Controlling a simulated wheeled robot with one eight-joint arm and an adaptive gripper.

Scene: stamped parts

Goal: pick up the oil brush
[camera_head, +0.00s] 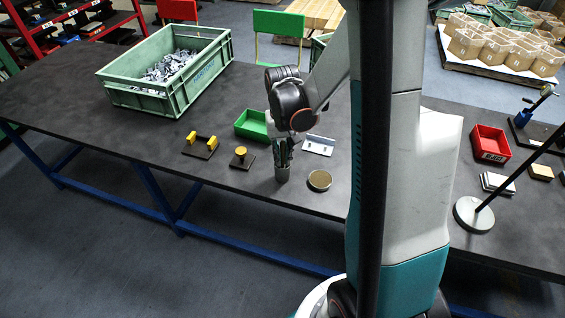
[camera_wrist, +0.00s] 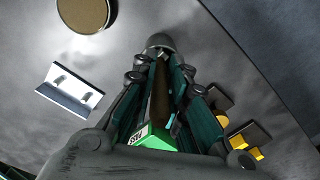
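A small grey metal cup (camera_head: 282,174) stands near the front edge of the dark table. My gripper (camera_head: 284,148) points down right above it, and its dark teal fingers hide most of what stands in the cup. In the wrist view my gripper (camera_wrist: 163,85) has its two fingers apart, with a brown handle (camera_wrist: 158,92) between them, seemingly the oil brush. I see no clear contact between fingers and handle. The rounded grey rim of the cup (camera_wrist: 160,41) shows past the fingertips. The bristles are not visible.
Close around the cup are a green bin (camera_head: 252,125), a white bracket (camera_head: 319,145), a round tin (camera_head: 320,180), a yellow-knobbed block (camera_head: 241,157) and a plate with yellow blocks (camera_head: 201,147). A large green crate (camera_head: 150,98) stands left; a red bin (camera_head: 490,143) is right.

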